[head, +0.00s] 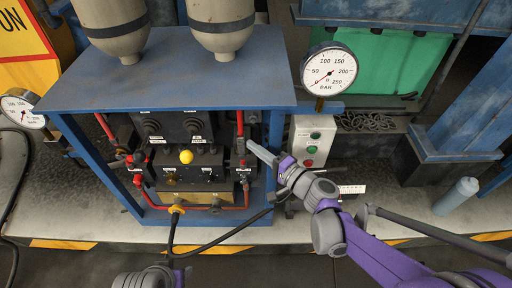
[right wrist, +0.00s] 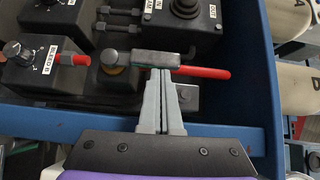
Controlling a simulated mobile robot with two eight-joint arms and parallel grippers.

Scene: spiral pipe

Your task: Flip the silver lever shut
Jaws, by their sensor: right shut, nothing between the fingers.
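In the right wrist view, a short silver-grey metal bar (right wrist: 155,59), which looks like the silver lever, lies crosswise at the tips of my right gripper (right wrist: 163,75). A red rod (right wrist: 205,72) runs out to its right. The fingers are shut together with nothing between them. Their tips are at or very close to the bar; I cannot tell if they touch. In the head view, my right gripper (head: 262,154) reaches from the right to the right side of the blue-framed panel and hides the lever there. My left gripper's fingers are not visible.
The blue frame (head: 190,65) has a top shelf above the panel and posts at its sides. Red pipes (head: 240,130), black valve boxes (head: 185,125) and a yellow knob (head: 186,157) crowd the inside. A button box (head: 312,140) stands right of the frame, below a gauge (head: 329,70).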

